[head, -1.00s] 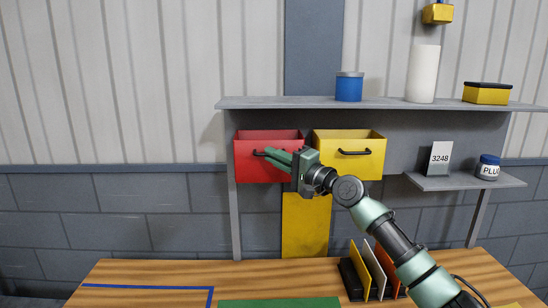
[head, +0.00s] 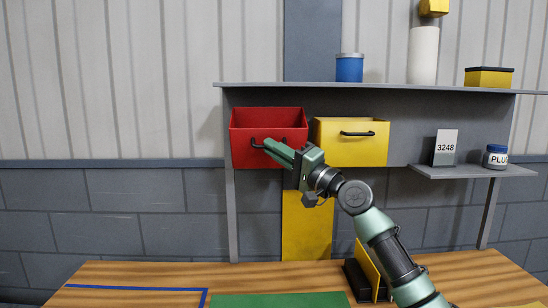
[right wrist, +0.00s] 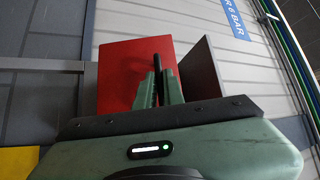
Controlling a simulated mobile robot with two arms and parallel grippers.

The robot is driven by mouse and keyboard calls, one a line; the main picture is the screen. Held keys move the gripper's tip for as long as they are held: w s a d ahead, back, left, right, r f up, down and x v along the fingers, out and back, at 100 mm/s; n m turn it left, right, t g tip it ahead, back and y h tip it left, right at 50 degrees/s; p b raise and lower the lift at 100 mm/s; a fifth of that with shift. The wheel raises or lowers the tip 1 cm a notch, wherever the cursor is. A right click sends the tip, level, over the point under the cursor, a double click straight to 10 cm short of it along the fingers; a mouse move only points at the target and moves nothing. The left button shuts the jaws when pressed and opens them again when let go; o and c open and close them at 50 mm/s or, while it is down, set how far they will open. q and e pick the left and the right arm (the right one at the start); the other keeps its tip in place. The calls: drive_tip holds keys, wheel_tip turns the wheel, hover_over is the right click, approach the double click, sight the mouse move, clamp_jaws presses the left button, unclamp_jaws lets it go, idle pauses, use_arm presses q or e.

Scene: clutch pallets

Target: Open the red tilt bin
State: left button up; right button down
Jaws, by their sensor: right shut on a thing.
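The red tilt bin (head: 245,147) hangs below the shelf at the left in the head view. Its front leans outward at the top, and its dark inside shows above the front rim. It also shows in the right wrist view (right wrist: 122,72), with the black handle (right wrist: 157,66) between the fingers. My right gripper (head: 273,147) is shut on the black handle of the red bin; its fingertips partly hide the handle. My left gripper is in neither view.
A yellow bin (head: 350,153) with a black handle hangs just right of the red one. The grey shelf (head: 290,86) above carries a blue can (head: 349,68), a white cylinder (head: 422,55) and a yellow box (head: 489,78). The wooden table (head: 130,274) lies below.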

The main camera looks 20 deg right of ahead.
drive_tip(key=shift+s+a+f, duration=0.15)
drive_tip(key=shift+s+f, duration=0.25)
drive_tip(key=shift+f, duration=0.35)
drive_tip(key=c, duration=1.5)
unclamp_jaws()
drive_tip(key=shift+w, duration=0.15)
drive_tip(key=b+v, duration=0.2)
drive_tip(key=v, duration=0.6)
drive_tip(key=shift+b, duration=0.35)
drive_tip(key=shift+r, duration=0.1)
